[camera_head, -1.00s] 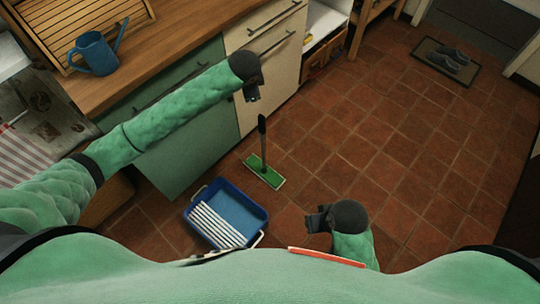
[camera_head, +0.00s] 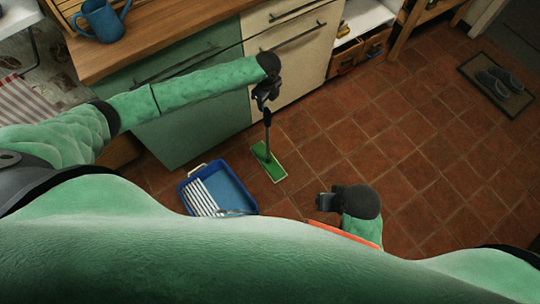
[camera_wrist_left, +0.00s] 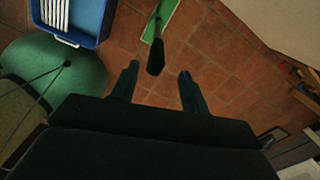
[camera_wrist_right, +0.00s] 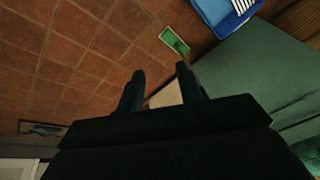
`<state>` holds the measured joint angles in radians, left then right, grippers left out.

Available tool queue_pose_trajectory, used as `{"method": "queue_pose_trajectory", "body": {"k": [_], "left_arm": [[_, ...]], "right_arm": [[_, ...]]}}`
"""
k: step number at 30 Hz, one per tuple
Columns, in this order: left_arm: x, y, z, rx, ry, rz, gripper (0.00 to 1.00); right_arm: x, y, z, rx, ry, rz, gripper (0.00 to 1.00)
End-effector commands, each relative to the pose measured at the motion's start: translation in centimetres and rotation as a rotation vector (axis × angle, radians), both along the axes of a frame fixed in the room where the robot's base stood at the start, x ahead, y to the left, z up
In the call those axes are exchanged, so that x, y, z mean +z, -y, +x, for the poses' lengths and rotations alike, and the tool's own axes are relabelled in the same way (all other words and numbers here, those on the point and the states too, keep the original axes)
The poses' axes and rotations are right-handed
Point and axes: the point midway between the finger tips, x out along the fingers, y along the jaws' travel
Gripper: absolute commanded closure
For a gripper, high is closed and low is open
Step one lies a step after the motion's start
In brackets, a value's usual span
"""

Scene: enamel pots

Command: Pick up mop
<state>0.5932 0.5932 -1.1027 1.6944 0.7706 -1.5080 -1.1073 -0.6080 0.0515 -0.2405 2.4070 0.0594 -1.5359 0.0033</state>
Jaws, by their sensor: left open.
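The mop stands upright on the tiled floor, with a flat green head (camera_head: 267,162) and a dark handle grip (camera_head: 267,117) at its top. My left gripper (camera_head: 264,98) is open just above the top of the handle. In the left wrist view, the dark handle end (camera_wrist_left: 156,57) shows between the two spread fingers (camera_wrist_left: 158,75), not gripped. My right gripper (camera_head: 324,202) is open and empty, lower right of the mop. In the right wrist view, the mop's green head (camera_wrist_right: 174,39) lies beyond the fingers (camera_wrist_right: 162,74), and part of the handle is hidden.
A blue tray (camera_head: 232,190) with a white ribbed part lies on the floor left of the mop. Cabinets (camera_head: 195,135) and a wooden counter (camera_head: 160,40) with a blue watering can (camera_head: 101,20) stand behind. A doormat (camera_head: 495,83) with shoes lies far right. The floor right is clear.

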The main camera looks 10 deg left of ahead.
Motion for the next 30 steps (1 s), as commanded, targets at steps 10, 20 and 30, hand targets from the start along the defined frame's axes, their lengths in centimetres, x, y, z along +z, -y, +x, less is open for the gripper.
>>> {"method": "queue_pose_trajectory", "body": {"k": [10,20,30], "left_arm": [[0.0,0.4,-0.2,-0.25,-0.011,-0.022,0.55],[-1.7,0.5,-0.2,-0.299,-0.014,-0.02,0.55],[-5.2,0.4,-0.7,-0.297,-0.015,-0.021,0.55]], "right_arm": [[0.1,0.1,0.4,0.002,0.013,-0.002,0.64],[0.3,0.6,0.2,0.004,0.004,-0.013,0.64],[1.8,1.6,-0.3,-0.014,-0.031,-0.033,0.64]]}}
